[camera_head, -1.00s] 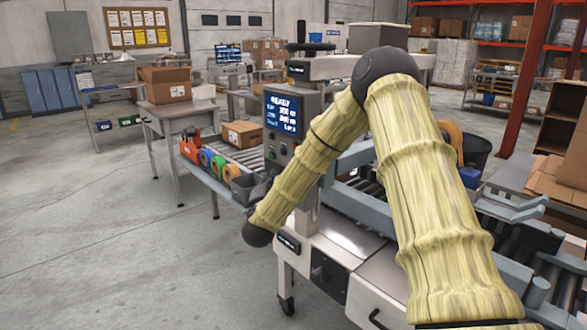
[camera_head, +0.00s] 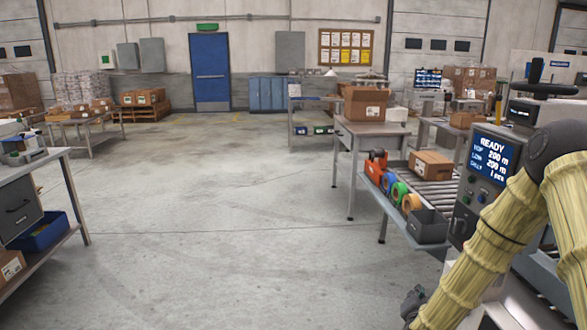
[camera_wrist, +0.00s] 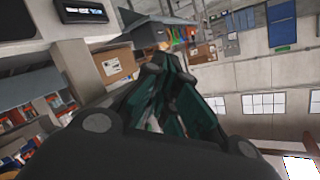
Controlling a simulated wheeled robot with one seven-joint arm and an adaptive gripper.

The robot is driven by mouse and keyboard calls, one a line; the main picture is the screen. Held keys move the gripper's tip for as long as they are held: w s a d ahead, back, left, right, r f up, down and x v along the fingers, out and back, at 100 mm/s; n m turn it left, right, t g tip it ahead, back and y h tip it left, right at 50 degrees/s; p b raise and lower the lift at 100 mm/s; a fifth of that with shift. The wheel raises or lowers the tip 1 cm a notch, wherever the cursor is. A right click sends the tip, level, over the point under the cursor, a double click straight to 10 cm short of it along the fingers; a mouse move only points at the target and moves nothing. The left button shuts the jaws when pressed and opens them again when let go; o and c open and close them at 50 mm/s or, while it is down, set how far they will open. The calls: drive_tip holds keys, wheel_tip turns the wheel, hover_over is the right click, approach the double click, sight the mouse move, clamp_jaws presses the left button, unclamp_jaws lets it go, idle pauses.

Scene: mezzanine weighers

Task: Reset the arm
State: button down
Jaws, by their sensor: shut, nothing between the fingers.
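My arm, in pale yellow ribbed sleeves, bends at the right edge of the head view beside a weighing machine with a lit display (camera_head: 489,158) reading READY. At the arm's lower end in the head view, part of my dark gripper (camera_head: 413,302) shows low in the picture; its fingertips are hard to make out there. In the wrist view my gripper (camera_wrist: 172,75) fills the middle, with dark green fingers drawn together and nothing held between them. The wrist picture is tilted.
A conveyor table with tape rolls (camera_head: 399,193), an orange dispenser (camera_head: 376,168) and a carton (camera_head: 431,164) stands left of the machine. A workbench (camera_head: 40,158) with a blue bin (camera_head: 38,230) is at the left edge. The middle floor (camera_head: 220,220) is clear up to a blue door (camera_head: 210,72).

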drive_tip(key=s+a+f+n+g+y+p, duration=0.1)
drive_tip(key=s+a+f+n+g+y, duration=0.25)
drive_tip(key=s+f, duration=0.65)
drive_tip(key=s+a+f+n+g+y+p, duration=0.1)
drive_tip(key=s+a+f+n+g, duration=0.25)
drive_tip(key=s+a+f, duration=0.65)
drive_tip(key=s+f+n+g+p, duration=0.1)
drive_tip(key=s+n+g, duration=0.2)
drive_tip(key=s, duration=2.3)
drive_tip(key=g+y, duration=0.1)
drive_tip(key=g, duration=0.3)
drive_tip(key=shift+s+a+f+n+p, duration=0.2)
drive_tip(key=shift+s+f+n+p, duration=0.15)
drive_tip(key=shift+s+n, duration=0.05)
